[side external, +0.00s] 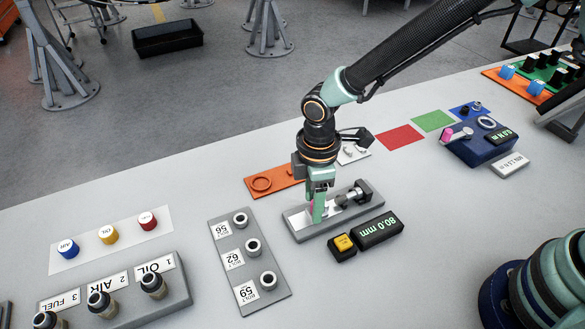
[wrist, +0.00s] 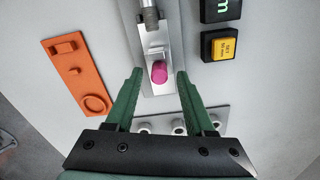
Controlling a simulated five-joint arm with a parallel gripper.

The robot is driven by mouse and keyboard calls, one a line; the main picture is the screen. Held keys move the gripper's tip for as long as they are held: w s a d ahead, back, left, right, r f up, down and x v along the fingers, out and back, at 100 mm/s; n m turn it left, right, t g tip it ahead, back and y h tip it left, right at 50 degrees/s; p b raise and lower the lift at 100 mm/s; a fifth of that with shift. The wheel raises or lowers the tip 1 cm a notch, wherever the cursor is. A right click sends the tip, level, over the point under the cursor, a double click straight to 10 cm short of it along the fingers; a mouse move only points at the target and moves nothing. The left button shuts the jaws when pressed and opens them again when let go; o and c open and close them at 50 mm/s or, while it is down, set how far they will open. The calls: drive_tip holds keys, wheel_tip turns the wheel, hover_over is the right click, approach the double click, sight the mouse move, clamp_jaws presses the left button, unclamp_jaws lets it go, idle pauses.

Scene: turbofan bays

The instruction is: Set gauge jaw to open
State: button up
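The gauge (side external: 293,223) is a grey base with a metal slide and a dark cylinder at its right end; it also shows in the wrist view (wrist: 135,28). A pink knob (wrist: 159,72) stands on its slide, partly hidden by my fingers in the side view. The gauge display (side external: 380,231) reads 80.0 mm, with a yellow button (side external: 344,243) beside it. My gripper (side external: 317,211) points down over the slide's left end. In the wrist view my gripper (wrist: 159,73) is open, its fingers on either side of the knob with gaps visible.
An orange plate (side external: 257,192) lies behind the gauge. A grey rack (side external: 229,265) labelled 56, 62 and 59 stands to its left. Red (side external: 400,137) and green (side external: 433,121) mats and a blue device (side external: 480,150) are to the right. Bare table lies in front of the button.

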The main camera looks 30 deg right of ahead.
drive_tip(key=shift+r, duration=0.15)
wheel_tip(320, 180, up, 12)
idle(0.4)
drive_tip(key=s+d+r+m+t, duration=0.2)
drive_tip(key=d+r+m, duration=0.1)
drive_tip(key=d+m, duration=0.2)
drive_tip(key=s+d+r+m+t, duration=0.1)
drive_tip(key=d+m, duration=0.4)
drive_tip(key=d, duration=0.5)
drive_tip(key=s+d+r+m+t, duration=0.2)
drive_tip(key=d+r+m, duration=0.3)
drive_tip(key=d, duration=0.3)
drive_tip(key=shift+s+d+t, duration=0.15)
drive_tip(key=shift+s+t, duration=0.15)
drive_tip(key=shift+s, duration=0.45)
